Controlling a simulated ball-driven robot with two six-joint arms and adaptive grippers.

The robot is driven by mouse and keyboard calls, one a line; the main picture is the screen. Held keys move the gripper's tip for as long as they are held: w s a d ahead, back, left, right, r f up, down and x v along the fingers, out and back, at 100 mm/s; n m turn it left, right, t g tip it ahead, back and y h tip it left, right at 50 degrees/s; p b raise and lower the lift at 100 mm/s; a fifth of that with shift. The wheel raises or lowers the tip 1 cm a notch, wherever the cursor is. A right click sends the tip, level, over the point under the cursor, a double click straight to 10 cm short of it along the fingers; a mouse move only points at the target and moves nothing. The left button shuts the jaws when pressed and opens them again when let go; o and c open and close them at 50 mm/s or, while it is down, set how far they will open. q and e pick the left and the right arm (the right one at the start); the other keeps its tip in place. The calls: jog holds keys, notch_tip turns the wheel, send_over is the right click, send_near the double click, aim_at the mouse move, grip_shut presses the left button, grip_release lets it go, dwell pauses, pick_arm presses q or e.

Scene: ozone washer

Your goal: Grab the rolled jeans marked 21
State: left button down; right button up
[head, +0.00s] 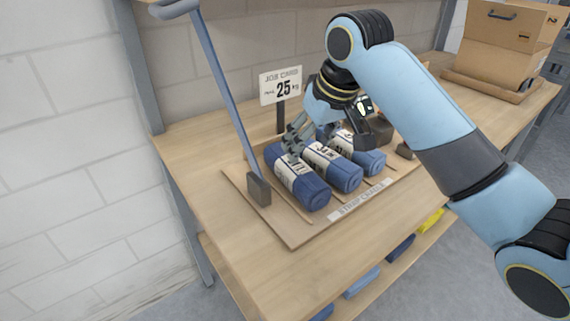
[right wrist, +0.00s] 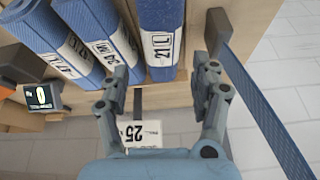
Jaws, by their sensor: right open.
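The rolled jeans marked 21 (right wrist: 159,25) are a blue roll with a white label band, at the top middle of the right wrist view. In the head view they appear to be the leftmost roll (head: 313,194) on a wooden tray (head: 290,232). My right gripper (head: 294,145) is over the far end of this roll. In the right wrist view its open fingers (right wrist: 162,72) stand apart, one to each side of the roll's end, with nothing held. I cannot tell whether they touch the roll. My left gripper is not in view.
Two similar rolls, a middle one (head: 335,169) and a right one (head: 368,160), lie close beside it. A blue strap (head: 222,85) rises left of the rolls from a dark block (head: 258,190). A card marked 25 (head: 281,86) stands behind. Boxes (head: 500,45) sit at the right back.

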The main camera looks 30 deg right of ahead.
aim_at(300, 168)
jog(key=x, duration=0.4)
jog(key=shift+f, duration=0.3)
jog(key=shift+w+a+f, duration=0.1)
jog(key=shift+f, duration=0.25)
jog(key=x, duration=0.3)
jog(key=shift+a+f, duration=0.1)
jog(key=shift+f, duration=0.3)
jog(key=shift+w+f, duration=0.15)
jog(key=shift+f, duration=0.3)
jog(key=shift+c, duration=0.2)
jog(key=c, duration=0.4)
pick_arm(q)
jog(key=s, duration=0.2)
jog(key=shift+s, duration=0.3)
pick_arm(e)
jog(key=c, duration=0.7)
